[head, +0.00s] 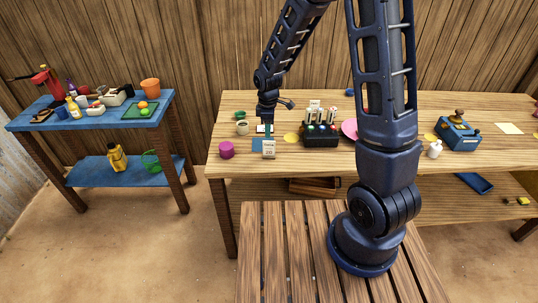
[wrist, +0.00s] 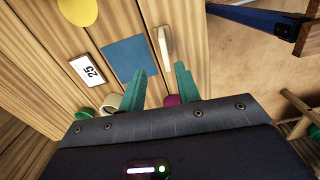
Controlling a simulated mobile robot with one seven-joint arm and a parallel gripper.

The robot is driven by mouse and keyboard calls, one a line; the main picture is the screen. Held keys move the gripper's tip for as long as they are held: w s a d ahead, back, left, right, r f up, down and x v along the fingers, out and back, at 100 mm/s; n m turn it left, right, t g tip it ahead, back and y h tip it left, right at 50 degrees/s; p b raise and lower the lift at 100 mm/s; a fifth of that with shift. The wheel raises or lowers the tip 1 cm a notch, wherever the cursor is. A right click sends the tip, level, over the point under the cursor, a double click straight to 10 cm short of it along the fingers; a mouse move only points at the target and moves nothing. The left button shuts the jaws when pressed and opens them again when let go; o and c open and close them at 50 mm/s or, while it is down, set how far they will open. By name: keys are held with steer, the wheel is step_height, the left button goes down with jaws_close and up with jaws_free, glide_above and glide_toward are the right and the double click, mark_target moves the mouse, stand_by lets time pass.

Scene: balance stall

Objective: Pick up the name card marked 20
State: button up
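A small pale card (head: 269,149) stands upright near the front edge of the wooden table in the head view. Its dark marking is too small to read surely. In the wrist view a pale upright piece (wrist: 165,47), seemingly this card from above, stands just beyond the fingertips. A white card marked 25 (wrist: 86,70) lies flat beside a blue square (wrist: 130,58). I cannot make out a 20 clearly. My gripper (wrist: 160,78) is open, its teal fingers apart with nothing held. In the head view my gripper (head: 267,130) is above the table, behind the upright card.
A magenta cylinder (head: 226,149) and a pale cup (head: 242,128) stand to the left of the upright card. A black rack of bottles (head: 321,138) stands to its right, beyond a yellow disc (head: 291,138). A blue side table (head: 58,122) is at far left.

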glide_above(269, 155)
steer(key=w, duration=0.1)
step_height(269, 155, down, 5)
steer(key=shift+w+a+r, duration=0.1)
steer(key=shift+a+r, duration=0.05)
steer(key=f, duration=0.1)
steer(key=s+f, duration=0.1)
steer(key=f, duration=0.1)
steer(key=shift+f, duration=0.3)
steer(key=shift+w+f, duration=0.1)
steer(key=shift+f, duration=0.8)
steer(key=shift+c, duration=0.2)
jaws_close()
